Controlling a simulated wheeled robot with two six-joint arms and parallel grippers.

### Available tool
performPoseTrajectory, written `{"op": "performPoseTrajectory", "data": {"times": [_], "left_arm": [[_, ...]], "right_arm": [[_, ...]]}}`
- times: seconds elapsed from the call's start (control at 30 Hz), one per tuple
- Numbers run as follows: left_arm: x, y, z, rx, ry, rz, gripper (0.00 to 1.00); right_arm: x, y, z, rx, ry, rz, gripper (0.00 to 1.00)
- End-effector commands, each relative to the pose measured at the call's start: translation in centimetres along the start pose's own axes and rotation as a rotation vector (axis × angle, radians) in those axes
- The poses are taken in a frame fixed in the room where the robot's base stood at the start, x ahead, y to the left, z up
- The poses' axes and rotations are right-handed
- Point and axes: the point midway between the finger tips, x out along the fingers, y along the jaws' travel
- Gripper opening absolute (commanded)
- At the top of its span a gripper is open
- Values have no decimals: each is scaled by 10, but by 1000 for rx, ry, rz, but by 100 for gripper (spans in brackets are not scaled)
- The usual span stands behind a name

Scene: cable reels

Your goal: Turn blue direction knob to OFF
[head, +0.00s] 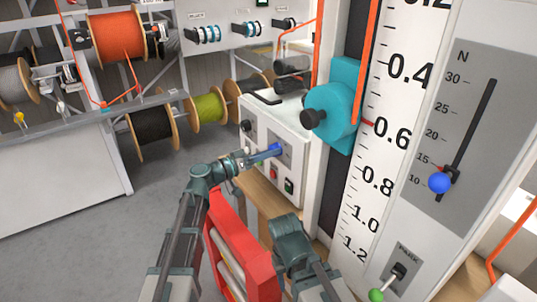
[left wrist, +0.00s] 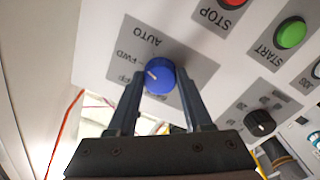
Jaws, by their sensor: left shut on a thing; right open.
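The blue direction knob (left wrist: 160,76) sits on a grey plate with upside-down lettering in the left wrist view. FWD is readable at its upper left; the label below that is partly hidden by a finger. The knob's white mark points left, roughly toward these labels. The knob also shows on the white control box in the head view (head: 276,149). My left gripper (head: 268,152) is shut on the knob, with one finger on each side in the left wrist view (left wrist: 161,88). My right gripper (head: 290,236) is open and lower, apart from the box; its fingertips are hard to see.
A red STOP button (left wrist: 233,3), a green START button (left wrist: 290,33) and a black knob (left wrist: 260,122) share the panel. A red frame (head: 228,250) stands between my arms. A teal housing (head: 340,105) and a scale column (head: 385,150) stand right of the box.

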Motion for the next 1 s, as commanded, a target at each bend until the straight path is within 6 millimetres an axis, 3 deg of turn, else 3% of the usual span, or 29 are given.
{"op": "performPoseTrajectory", "data": {"times": [1.0], "left_arm": [[0, 2, 0, -917, 36, 3, 0]], "right_arm": [[4, 0, 0, 0, 0, 0, 50]]}}
